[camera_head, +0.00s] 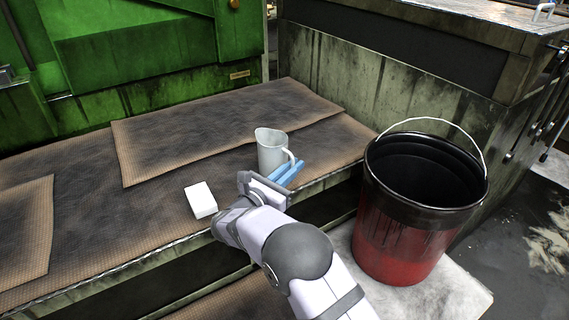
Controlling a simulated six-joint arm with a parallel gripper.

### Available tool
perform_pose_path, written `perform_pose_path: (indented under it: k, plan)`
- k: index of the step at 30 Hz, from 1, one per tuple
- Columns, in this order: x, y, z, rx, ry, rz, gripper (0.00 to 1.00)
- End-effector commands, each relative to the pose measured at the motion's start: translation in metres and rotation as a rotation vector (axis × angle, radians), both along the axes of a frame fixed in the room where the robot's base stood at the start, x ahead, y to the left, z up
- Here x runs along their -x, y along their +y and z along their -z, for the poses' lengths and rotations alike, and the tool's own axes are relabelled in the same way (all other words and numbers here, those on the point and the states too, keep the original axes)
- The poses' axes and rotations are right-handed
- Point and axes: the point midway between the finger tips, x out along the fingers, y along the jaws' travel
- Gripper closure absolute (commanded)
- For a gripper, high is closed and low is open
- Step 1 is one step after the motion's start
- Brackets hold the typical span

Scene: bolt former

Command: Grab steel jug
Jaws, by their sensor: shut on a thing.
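The steel jug (271,149) is a light grey, upright vessel with a spout at its rim and a handle on its right side. It stands on the matted bench near the front right edge. My gripper (287,172) reaches in from the lower right. Its blue fingers are at the handle side of the jug, shut on the handle as far as I can see. The exact contact is small and partly hidden by the fingers and the handle.
A white block (200,200) lies on the bench left of my gripper. A red and black bucket (408,235) with a raised wire handle stands to the right, below the bench edge. Brown mats (150,150) cover the bench. A green machine (140,60) stands behind.

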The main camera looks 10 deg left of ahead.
Motion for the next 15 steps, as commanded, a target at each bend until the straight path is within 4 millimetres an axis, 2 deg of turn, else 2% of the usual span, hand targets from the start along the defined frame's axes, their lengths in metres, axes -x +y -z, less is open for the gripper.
perform_pose_path:
  k: [8,15]
  plan:
    - [0.0,0.0,-0.006,-0.001,-0.002,0.0,1.0]
    - [0.0,0.0,-0.019,-0.002,-0.002,0.0,1.0]
